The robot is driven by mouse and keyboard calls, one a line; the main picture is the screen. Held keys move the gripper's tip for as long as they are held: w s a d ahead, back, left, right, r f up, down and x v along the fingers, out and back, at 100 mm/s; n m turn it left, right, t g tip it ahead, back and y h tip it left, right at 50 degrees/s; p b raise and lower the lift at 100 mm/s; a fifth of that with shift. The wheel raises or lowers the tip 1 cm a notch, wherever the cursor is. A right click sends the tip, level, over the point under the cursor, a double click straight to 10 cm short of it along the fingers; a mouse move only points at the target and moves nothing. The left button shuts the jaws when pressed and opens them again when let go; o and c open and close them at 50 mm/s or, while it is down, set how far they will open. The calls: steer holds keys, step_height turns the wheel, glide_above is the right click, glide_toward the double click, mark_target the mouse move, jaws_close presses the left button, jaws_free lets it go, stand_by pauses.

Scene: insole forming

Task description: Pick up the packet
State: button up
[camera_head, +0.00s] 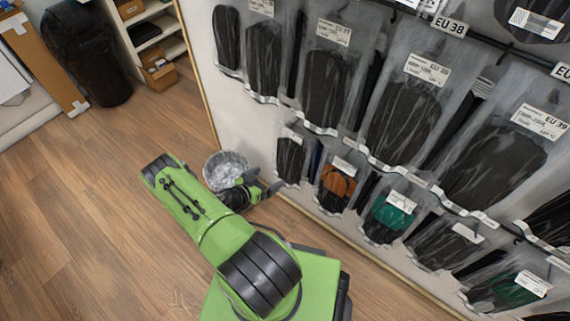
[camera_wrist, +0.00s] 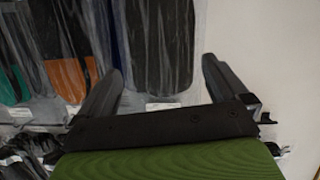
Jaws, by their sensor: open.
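Clear packets with insoles hang in rows on the white wall rack. In the head view my gripper (camera_head: 268,183) is low beside the rack, close to the leftmost lower packet (camera_head: 290,158), which holds a dark insole. In the wrist view a dark packet (camera_wrist: 161,45) with a white label shows beyond and between the two spread fingers of my gripper (camera_wrist: 163,67). The fingers are open with nothing held. I cannot tell whether a finger touches the packet. A packet with an orange and dark insole (camera_head: 336,187) hangs beside it; it also shows in the wrist view (camera_wrist: 66,78).
A packet with a green insole (camera_head: 392,215) hangs further right. A bin with a clear liner (camera_head: 226,170) stands on the floor behind my gripper. A black bin (camera_head: 88,50) and shelves (camera_head: 150,40) stand at the back left. The wooden floor (camera_head: 80,220) at left is clear.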

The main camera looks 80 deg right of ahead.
mark_target(286, 166)
steer(key=b+x, duration=0.3)
steer(key=x, duration=0.6)
steer(key=shift+s+f+b, duration=0.1)
steer(key=shift+f+b, duration=0.05)
steer(key=shift+b, duration=0.15)
steer(key=shift+s+d, duration=0.15)
steer(key=shift+d, duration=0.35)
steer(key=shift+c, duration=0.5)
steer(key=c, duration=0.8)
